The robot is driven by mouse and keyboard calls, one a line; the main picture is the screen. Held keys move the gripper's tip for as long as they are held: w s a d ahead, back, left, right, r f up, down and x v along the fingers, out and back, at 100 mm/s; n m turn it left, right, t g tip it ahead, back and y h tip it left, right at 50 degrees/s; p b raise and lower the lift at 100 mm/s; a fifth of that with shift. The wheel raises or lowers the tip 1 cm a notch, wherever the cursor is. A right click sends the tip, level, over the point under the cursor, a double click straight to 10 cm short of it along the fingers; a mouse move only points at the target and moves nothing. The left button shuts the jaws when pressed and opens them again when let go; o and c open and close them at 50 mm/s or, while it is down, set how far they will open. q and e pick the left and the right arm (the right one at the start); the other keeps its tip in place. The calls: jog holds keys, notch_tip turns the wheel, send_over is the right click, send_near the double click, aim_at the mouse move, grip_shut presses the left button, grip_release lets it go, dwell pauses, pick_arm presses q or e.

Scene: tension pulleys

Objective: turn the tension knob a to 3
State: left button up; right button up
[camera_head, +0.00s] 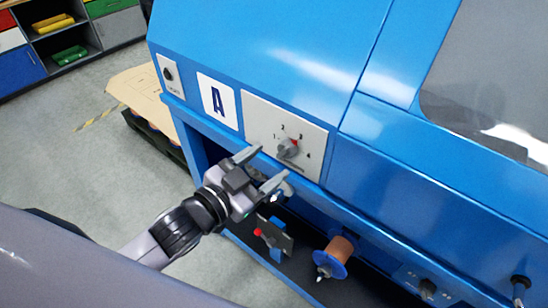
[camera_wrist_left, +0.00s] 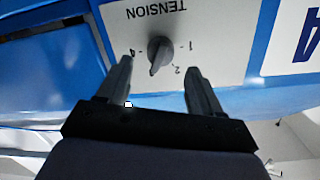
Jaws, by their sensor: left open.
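In the head view the red mark lies on the side towards the 3. In the left wrist view the knob (camera_wrist_left: 159,50) appears upside down, its narrow end pointing down; the 3 cannot be made out there. My left gripper (camera_head: 268,166) is open and empty, just below and in front of the knob. In the wrist view its fingers (camera_wrist_left: 159,70) stand either side of the knob, apparently not touching it. My right gripper is not in view.
The blue machine (camera_head: 265,35) fills the right side. A small switch plate (camera_head: 170,76) is left of the A label (camera_head: 217,100). Below the panel are a copper-coloured spool (camera_head: 339,252) and a red-knobbed lever (camera_head: 260,233). A pallet (camera_head: 145,95) stands left; grey floor is free.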

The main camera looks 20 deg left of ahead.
pick_arm(q)
jog(key=shift+v, duration=1.65)
